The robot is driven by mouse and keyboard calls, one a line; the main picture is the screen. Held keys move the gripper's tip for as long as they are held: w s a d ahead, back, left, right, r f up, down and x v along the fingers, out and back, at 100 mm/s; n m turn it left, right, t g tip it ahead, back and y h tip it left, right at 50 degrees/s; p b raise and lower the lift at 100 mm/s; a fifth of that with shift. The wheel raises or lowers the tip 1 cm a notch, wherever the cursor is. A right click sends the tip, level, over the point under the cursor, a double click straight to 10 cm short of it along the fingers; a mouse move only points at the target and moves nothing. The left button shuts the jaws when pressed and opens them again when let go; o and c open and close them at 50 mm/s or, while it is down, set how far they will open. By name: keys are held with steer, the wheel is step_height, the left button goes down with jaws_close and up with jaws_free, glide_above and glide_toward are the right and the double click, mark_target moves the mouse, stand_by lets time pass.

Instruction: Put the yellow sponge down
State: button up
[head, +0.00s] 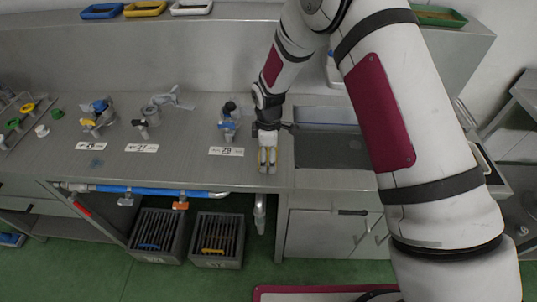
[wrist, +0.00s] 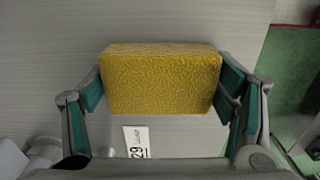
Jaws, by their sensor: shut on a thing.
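The yellow sponge (wrist: 160,80) is between the two green-padded fingers of my gripper (wrist: 163,95) in the wrist view. The gripper is shut on it, with one finger at each side. In the head view my gripper (head: 268,160) points down over the front part of the grey metal counter (head: 180,172), left of the sink. A little yellow shows at its fingers there. I cannot tell whether the sponge touches the counter.
A white number label (head: 226,151) and a valve (head: 228,122) are just left of my gripper. The sink basin (head: 335,148) is to the right. More valves stand further left. Dark crates (head: 218,240) stand on the floor below. Bare counter lies around the labels.

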steer(key=shift+f, duration=0.1)
steer(key=o, duration=1.2)
